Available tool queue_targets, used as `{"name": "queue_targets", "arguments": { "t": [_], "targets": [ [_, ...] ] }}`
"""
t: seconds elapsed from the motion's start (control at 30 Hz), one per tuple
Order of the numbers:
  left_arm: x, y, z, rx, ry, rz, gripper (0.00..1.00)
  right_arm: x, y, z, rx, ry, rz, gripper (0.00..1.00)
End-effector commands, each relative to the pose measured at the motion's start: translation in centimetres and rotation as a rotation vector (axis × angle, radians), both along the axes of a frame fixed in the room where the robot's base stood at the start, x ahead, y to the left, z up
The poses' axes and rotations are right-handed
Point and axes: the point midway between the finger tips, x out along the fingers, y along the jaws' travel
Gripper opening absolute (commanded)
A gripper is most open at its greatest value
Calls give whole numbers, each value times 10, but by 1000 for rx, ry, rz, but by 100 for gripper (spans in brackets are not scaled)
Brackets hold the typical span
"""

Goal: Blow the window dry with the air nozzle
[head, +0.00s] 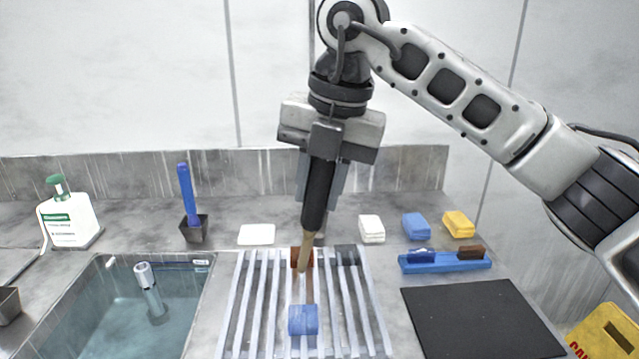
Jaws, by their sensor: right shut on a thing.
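My right gripper (322,190) points down over the slatted rack (231,318), shut on a dark tool with a narrow tan tip, which I take to be the air nozzle (318,200). The tip (309,252) hangs over the back part of the rack, close to a reddish-brown block (296,258); I cannot tell whether they touch. A blue block (303,320) lies on the rack's front middle, with a thin brown strip behind it. I cannot make out a window for certain. My left gripper is out of view.
A sink with water (95,325) and a metal tap-like post (150,290) lies left. A pump bottle (68,215) and a blue-handled brush in a cup (194,228) stand behind. Sponges (416,226), a blue tray (440,265) and a black mat (480,320) lie right.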

Motion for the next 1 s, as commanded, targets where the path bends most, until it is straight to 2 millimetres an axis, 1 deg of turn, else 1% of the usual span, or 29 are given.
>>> {"name": "queue_targets", "arguments": {
  "t": [0.17, 0.27, 0.7, 1.0],
  "targets": [
    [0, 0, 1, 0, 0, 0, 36, 0, 0, 2, 1, -1, 0, 4],
    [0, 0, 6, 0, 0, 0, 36, 0, 0, 8, 1, -1, 0, 4],
    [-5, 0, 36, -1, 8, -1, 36, 0, 0, 50, 1, -1, 1, 4],
    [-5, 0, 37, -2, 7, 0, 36, 0, 0, 51, 1, 0, 1, 4]
  ]
}}
